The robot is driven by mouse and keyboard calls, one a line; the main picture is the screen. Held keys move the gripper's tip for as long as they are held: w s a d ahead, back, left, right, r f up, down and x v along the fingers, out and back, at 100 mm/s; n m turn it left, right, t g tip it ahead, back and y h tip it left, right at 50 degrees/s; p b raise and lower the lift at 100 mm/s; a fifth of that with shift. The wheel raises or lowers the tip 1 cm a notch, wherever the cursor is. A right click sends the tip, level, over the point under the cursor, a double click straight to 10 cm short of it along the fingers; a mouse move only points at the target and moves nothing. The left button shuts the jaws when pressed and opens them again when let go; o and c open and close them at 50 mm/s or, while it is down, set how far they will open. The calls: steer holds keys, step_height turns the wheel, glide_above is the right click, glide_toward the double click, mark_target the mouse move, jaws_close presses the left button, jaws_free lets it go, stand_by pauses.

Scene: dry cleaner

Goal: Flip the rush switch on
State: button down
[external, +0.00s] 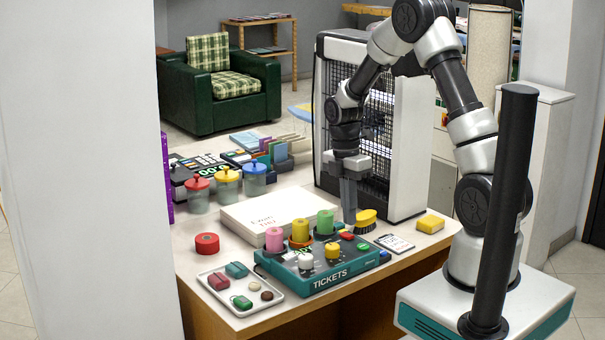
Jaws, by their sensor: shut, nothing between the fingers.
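The rush switch cannot be picked out with certainty at this size. A teal box marked TICKETS (345,281) sits near the counter's front edge, with small red (348,236) and green (363,247) parts on its right top. Whether one of these is the switch, or its position, I cannot tell. My gripper (349,220) points straight down with its fingers together and empty. Its fingertips appear just behind the right part of the ticket box, left of a yellow brush (367,217). Contact with the box cannot be seen clearly.
Pink (274,240), yellow (300,230) and green (325,222) rolls stand along the box's back. A white box (265,213) lies behind them. A tray (243,311) is at left. A tall meshed unit (405,150) stands close behind my gripper. A yellow sponge (430,223) lies right.

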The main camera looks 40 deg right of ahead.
mark_target(351, 236)
steer(key=shift+s+f, duration=0.15)
steer(key=shift+f, duration=1.25)
steer(key=shift+s+f, duration=0.2)
steer(key=shift+f, duration=0.15)
steer(key=shift+w+r, duration=0.15)
steer(key=shift+w, duration=0.75)
